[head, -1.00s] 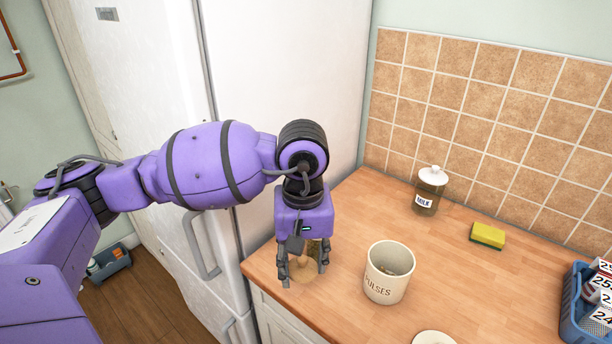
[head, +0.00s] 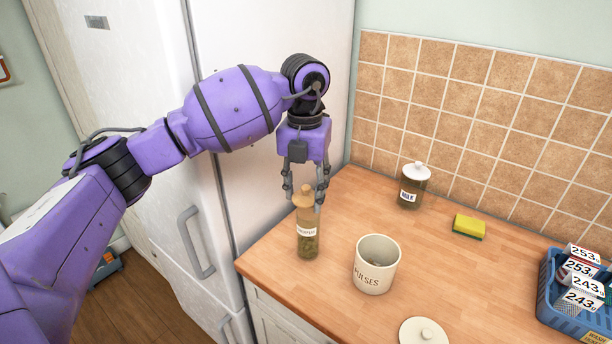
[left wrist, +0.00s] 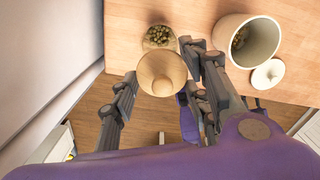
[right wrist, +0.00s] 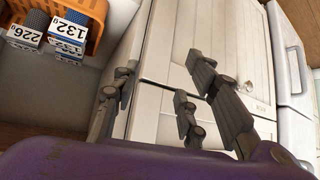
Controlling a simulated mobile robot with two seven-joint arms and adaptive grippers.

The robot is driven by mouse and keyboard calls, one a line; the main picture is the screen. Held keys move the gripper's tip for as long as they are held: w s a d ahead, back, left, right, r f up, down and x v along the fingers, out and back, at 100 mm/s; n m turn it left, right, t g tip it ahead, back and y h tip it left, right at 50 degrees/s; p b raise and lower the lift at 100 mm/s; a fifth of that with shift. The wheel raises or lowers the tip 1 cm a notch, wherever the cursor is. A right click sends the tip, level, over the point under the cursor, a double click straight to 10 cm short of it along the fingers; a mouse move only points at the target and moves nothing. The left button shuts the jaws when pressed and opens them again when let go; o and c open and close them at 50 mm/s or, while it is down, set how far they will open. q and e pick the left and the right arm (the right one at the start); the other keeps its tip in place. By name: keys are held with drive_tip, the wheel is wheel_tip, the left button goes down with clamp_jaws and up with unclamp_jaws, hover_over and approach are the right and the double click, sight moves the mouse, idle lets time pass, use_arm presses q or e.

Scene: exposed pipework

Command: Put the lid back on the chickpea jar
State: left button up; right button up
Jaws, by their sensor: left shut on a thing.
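The chickpea jar (head: 308,246) is a small glass jar with a white label, upright on the counter near its left end. In the left wrist view its chickpeas show through the jar top (left wrist: 158,37). My left gripper (head: 305,199) is shut on the round wooden lid (head: 304,200), fingers pointing down over the jar. In the left wrist view the lid (left wrist: 161,73) sits between the fingers, nearer the camera than the jar and off to one side of its opening. Whether the lid touches the rim is hard to tell. My right gripper (right wrist: 160,88) is open and empty, before white cabinet doors.
An open PULSES crock (head: 376,268) stands right of the jar, its white lid (head: 423,332) on the counter. The fridge (head: 270,90) stands close on the left.

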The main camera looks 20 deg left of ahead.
sight(307, 195)
use_arm(q)
drive_tip(key=n, duration=0.1)
drive_tip(key=r+n, duration=0.1)
drive_tip(key=n, duration=0.1)
drive_tip(key=w+n, duration=0.1)
drive_tip(key=shift+w+r, duration=0.1)
drive_tip(key=shift+r, duration=0.25)
drive_tip(key=n, duration=0.3)
drive_tip(key=shift+w+r, duration=0.25)
drive_tip(key=shift+w, duration=0.05)
drive_tip(key=shift+f+b, duration=0.6)
drive_tip(key=shift+f, duration=2.6)
use_arm(e)
drive_tip(key=shift+f, duration=0.35)
drive_tip(key=shift+s+f, duration=0.1)
drive_tip(key=shift+s, duration=0.05)
use_arm(q)
drive_tip(key=shift+p, duration=0.35)
use_arm(e)
drive_tip(key=shift+w+r, duration=0.45)
drive_tip(key=shift+r, duration=0.15)
use_arm(q)
drive_tip(key=shift+f+p, duration=0.2)
drive_tip(key=shift+p, duration=0.1)
use_arm(e)
drive_tip(key=shift+w+r+t, duration=0.3)
drive_tip(key=shift+w+r, duration=0.3)
drive_tip(key=shift+r, duration=0.05)
